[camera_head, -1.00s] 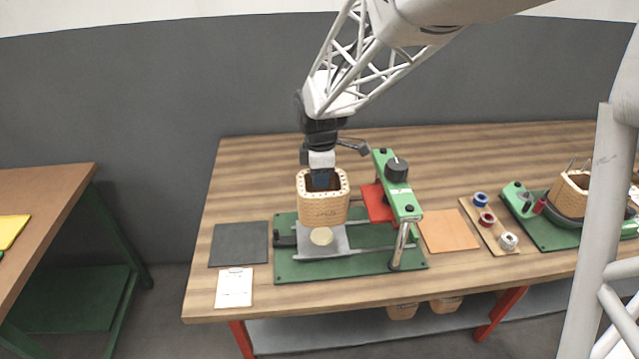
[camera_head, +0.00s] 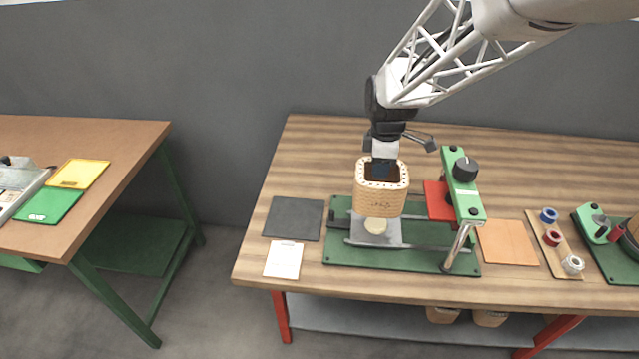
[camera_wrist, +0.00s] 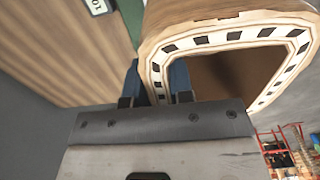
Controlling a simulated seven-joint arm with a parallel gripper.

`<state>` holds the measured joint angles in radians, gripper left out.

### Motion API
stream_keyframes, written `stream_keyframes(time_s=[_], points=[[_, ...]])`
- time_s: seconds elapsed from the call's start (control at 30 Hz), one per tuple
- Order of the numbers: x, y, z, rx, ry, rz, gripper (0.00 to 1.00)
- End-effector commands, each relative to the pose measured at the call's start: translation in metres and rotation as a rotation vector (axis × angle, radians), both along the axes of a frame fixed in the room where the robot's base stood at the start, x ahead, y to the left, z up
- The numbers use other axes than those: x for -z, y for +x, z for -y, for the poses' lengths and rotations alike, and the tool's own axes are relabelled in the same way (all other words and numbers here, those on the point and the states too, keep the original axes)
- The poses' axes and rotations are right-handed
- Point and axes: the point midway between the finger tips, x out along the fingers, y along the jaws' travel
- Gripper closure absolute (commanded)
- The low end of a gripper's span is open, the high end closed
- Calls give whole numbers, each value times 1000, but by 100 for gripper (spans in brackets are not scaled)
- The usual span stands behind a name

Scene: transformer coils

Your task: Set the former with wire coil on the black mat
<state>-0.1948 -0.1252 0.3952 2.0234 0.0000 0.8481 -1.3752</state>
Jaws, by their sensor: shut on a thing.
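The former (camera_head: 381,199), a tan box-shaped ring with a row of dark slots around its top rim, hangs upright in my gripper (camera_head: 383,168). My gripper is shut on one wall of it; the wrist view shows the blue fingers (camera_wrist: 155,82) at the wall of the former (camera_wrist: 232,28). The former is above the grey plate and round pale disc of a green fixture. I cannot make out separate wire on it. The black mat (camera_head: 293,218) lies flat and empty on the wooden table, left of the fixture.
The green fixture (camera_head: 400,257) has a raised green arm with a black knob (camera_head: 465,168) and a red block (camera_head: 438,200) right of the former. A white sheet (camera_head: 283,260) lies in front of the mat. An orange mat (camera_head: 508,243) and small spools (camera_head: 552,238) lie right.

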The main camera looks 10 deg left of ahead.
Motion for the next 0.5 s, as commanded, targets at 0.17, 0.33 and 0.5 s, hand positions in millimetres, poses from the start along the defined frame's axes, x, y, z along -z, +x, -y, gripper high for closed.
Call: stream_keyframes(time_s=[0.17, 0.33, 0.5], points=[[8, -12, -21, -4, 0, -1, 100], [18, -29, -47, -5, 1, 1, 100], [31, -50, -74, -6, 0, -1, 100]])
